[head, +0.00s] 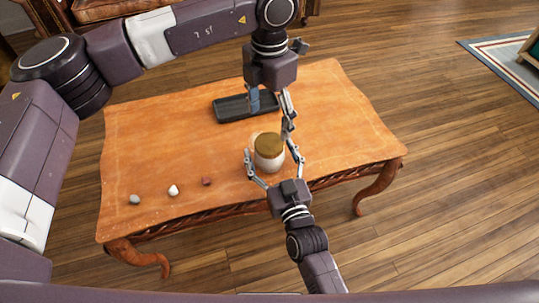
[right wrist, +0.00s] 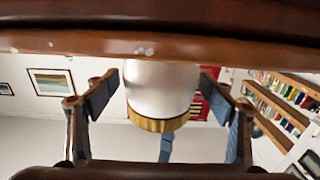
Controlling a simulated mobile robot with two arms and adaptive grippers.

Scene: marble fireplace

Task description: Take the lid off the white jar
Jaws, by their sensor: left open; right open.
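The white jar (head: 270,162) stands on the orange wooden table near its front edge, with a brownish-gold lid (head: 269,145) on top. In the right wrist view the jar (right wrist: 160,88) appears upside down, with its gold-rimmed lid (right wrist: 158,124) below it. My right gripper (head: 272,156) is open, one finger on each side of the jar; gaps show beside the jar in the wrist view. My left gripper (head: 272,120) is open above and just behind the lid, pointing down. Whether its fingers touch the lid cannot be told.
A dark tray (head: 231,111) lies behind the jar, partly hidden by my left gripper. A grey pebble-like item (head: 134,199), a white one (head: 173,190) and a dark red one (head: 206,181) lie along the front left of the table (head: 160,140). The table's right side is clear.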

